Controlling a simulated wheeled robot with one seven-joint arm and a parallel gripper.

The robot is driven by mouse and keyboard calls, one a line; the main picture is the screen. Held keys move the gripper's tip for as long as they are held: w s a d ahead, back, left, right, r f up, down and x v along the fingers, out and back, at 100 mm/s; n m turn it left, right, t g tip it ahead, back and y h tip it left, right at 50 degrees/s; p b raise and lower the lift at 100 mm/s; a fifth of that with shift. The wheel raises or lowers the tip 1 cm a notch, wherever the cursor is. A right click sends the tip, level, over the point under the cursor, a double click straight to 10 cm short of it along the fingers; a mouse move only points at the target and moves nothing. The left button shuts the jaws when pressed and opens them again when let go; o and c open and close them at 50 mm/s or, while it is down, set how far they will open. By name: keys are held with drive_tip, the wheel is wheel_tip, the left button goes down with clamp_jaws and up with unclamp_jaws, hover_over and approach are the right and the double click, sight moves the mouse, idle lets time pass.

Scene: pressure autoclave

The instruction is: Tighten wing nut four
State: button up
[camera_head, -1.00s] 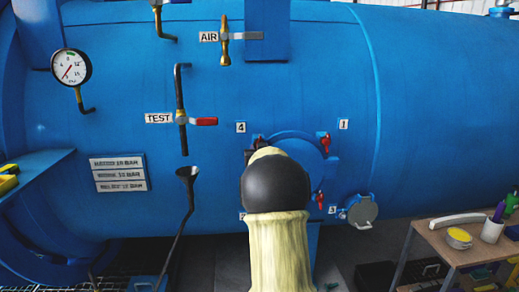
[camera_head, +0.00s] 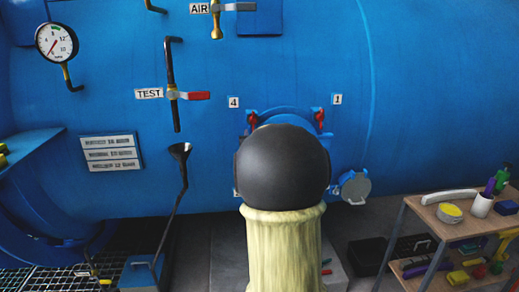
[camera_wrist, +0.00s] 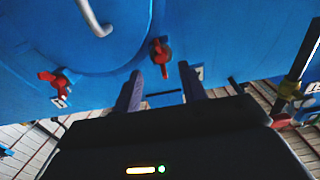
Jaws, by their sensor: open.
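Wing nut four (camera_head: 253,122) is red and sits beside the label 4 (camera_head: 234,102), at the upper left of the round blue hatch. In the wrist view, a red wing nut (camera_wrist: 160,52) lies just beyond and between the fingertips of my gripper (camera_wrist: 161,72); by its position it appears to be number four. My gripper is open, with apparently nothing between its fingers. I cannot tell whether either finger touches the nut. My arm hides the gripper and most of the hatch in the head view.
Wing nut one (camera_head: 319,116) is at the hatch's upper right and also shows in the wrist view (camera_wrist: 54,82). The TEST valve (camera_head: 188,96) and a funnel pipe (camera_head: 181,152) stand to the left. A loaded wooden table (camera_head: 424,212) is at the right.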

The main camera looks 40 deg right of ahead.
drive_tip(key=v, duration=0.7)
drive_tip(key=shift+s+a+b, duration=0.2)
drive_tip(key=shift+s+b, duration=0.15)
drive_tip(key=shift+b, duration=0.05)
drive_tip(key=a+f+n+g+y, duration=0.3)
drive_tip(key=a+f+g+y, duration=0.25)
drive_tip(key=a+f, duration=0.95)
drive_tip(key=s+a+f+n+g+y, duration=0.35)
drive_tip(key=s+a+f+g, duration=0.35)
drive_tip(key=s+a+f, duration=0.7)
drive_tip(key=w+p+v, duration=0.2)
drive_tip(key=p+v, duration=0.7)
drive_tip(key=v, duration=0.1)
drive_tip(key=w+a+r+p+v, duration=0.1)
drive_tip(key=w+p+v, duration=0.1)
drive_tip(key=p+v, duration=0.7)
drive_tip(key=shift+s+r, duration=0.15)
drive_tip(key=shift+r, duration=0.35)
